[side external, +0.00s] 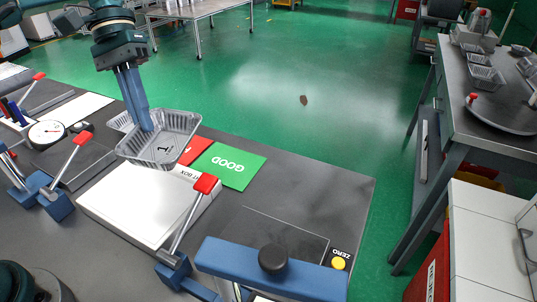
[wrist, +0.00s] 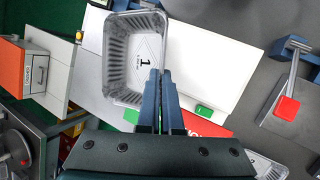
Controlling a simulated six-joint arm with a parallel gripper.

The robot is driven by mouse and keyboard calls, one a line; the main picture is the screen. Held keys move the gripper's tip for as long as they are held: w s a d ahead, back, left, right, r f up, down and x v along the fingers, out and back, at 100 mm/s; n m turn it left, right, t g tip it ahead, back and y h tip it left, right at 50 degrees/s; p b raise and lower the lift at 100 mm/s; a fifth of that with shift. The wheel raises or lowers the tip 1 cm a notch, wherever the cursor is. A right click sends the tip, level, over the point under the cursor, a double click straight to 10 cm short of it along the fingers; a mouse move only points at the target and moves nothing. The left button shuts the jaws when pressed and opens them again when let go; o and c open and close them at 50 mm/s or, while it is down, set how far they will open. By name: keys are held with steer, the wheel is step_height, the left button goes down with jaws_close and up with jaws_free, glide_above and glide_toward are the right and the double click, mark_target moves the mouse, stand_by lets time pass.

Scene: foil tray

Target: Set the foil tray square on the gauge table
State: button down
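A clear, shiny foil tray (side external: 181,122) marked "1" hangs from my gripper (side external: 146,128) in the side view, over the far edge of the white light box (side external: 140,208). In the wrist view the tray (wrist: 113,75) lies past the fingertips, and my gripper (wrist: 159,76) has its two fingers close together on the tray's near wall. The tray looks slightly tilted; its exact height cannot be told. A dial gauge (side external: 46,134) stands at the left beside a dark flat plate (side external: 88,166), which may be the gauge table.
A second tray (side external: 121,122) sits behind the fingers. Red-knobbed clamps (side external: 205,185) stand around the light box. A green GOOD card (side external: 228,166) and a red card (side external: 194,150) lie behind it. A blue bar (side external: 235,258) with a black knob is at the front.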

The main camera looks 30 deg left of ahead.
mark_target(180, 135)
steer(key=shift+n+t, duration=0.3)
steer(key=shift+n, duration=0.2)
steer(key=w+d, duration=0.2)
steer(key=d, duration=0.1)
steer(key=w+d, duration=0.1)
steer(key=shift+d+f, duration=0.15)
steer(key=shift+d, duration=0.1)
steer(key=s+d+f+h, duration=0.1)
steer(key=s+d+f, duration=0.15)
steer(key=d, duration=0.45)
steer(key=s+d+f, duration=0.2)
steer(key=s+d, duration=0.1)
steer(key=d, duration=0.4)
steer(key=shift+f, duration=3.55)
steer(key=shift+f, duration=0.55)
steer(key=c, duration=1)
jaws_free()
steer(key=shift+a, duration=0.1)
